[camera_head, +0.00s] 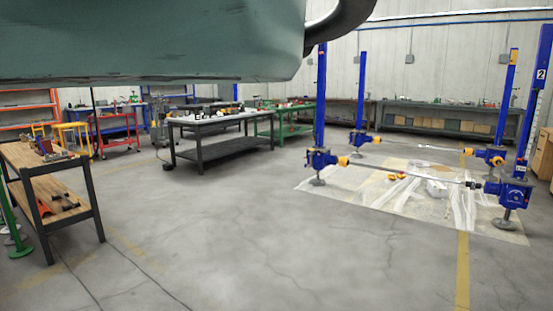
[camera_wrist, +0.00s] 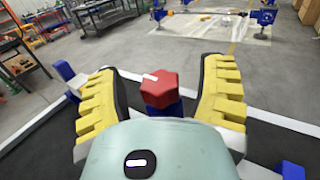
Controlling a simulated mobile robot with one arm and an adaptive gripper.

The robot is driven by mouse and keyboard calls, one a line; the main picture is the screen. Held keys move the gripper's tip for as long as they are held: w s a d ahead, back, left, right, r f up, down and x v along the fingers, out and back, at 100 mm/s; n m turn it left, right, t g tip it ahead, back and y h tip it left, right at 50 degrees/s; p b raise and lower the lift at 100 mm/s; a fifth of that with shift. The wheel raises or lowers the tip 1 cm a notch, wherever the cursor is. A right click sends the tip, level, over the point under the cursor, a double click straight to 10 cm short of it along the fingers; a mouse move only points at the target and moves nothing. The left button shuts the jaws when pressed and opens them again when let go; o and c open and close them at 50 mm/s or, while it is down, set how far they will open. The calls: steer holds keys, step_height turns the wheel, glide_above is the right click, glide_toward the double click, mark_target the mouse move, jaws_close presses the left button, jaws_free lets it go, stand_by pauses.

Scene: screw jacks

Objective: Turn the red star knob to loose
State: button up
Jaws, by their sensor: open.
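The red star knob (camera_wrist: 160,89) shows in the wrist view, with a white mark on its top left. It sits on a blue stem. My gripper (camera_wrist: 162,82) has its two yellow ribbed fingers spread apart, one on each side of the knob, with gaps between them and it. It is open and holds nothing. The lower part of the knob's mount is hidden behind my gripper's pale green body. The head view does not show the knob or my gripper's fingers.
In the head view, blue screw jacks (camera_head: 320,160) stand on the floor around a plastic sheet (camera_head: 400,192). A wooden-topped bench (camera_head: 48,155) is at the left and a dark workbench (camera_head: 222,121) behind. The middle floor is clear. Small blue posts (camera_wrist: 292,171) stand near the knob.

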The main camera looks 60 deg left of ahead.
steer(key=shift+m+t+h+p, duration=0.95)
steer(key=shift+m+t+h, duration=0.45)
steer(key=shift+t+h, duration=0.2)
steer(key=shift+a+m+t+h, duration=0.1)
steer(key=shift+m+t+h, duration=0.75)
steer(key=shift+h, duration=0.25)
steer(key=shift+f+m+t+h+b, duration=0.1)
steer(key=shift+m+t+h+b, duration=0.55)
steer(key=shift+m+h, duration=0.75)
steer(key=m+h, duration=0.2)
steer(key=h, duration=0.2)
steer(key=shift+a+t, duration=0.1)
steer(key=shift+t, duration=0.3)
steer(key=shift+r+m+h+p, duration=0.25)
steer(key=shift+m+h+p, duration=0.4)
steer(key=shift+h+p, duration=0.4)
steer(key=shift+w+f+m+g+h+p, duration=0.1)
steer(key=shift+m+g+h+p, duration=0.1)
steer(key=shift+m+h+p, duration=0.8)
steer(key=shift+m+g+h+p, duration=0.15)
steer(key=shift+m+h, duration=0.45)
steer(key=shift+h, duration=0.95)
steer(key=shift+m+g+h, duration=1.15)
steer(key=shift+m+h, duration=0.45)
steer(key=shift+h, duration=0.7)
steer(key=shift+m+g+h, duration=0.6)
steer(key=shift+m+h, duration=0.1)
steer(key=shift+h, duration=0.2)
steer(key=shift+m+g+h+p, duration=0.4)
steer(key=shift+h, duration=0.1)
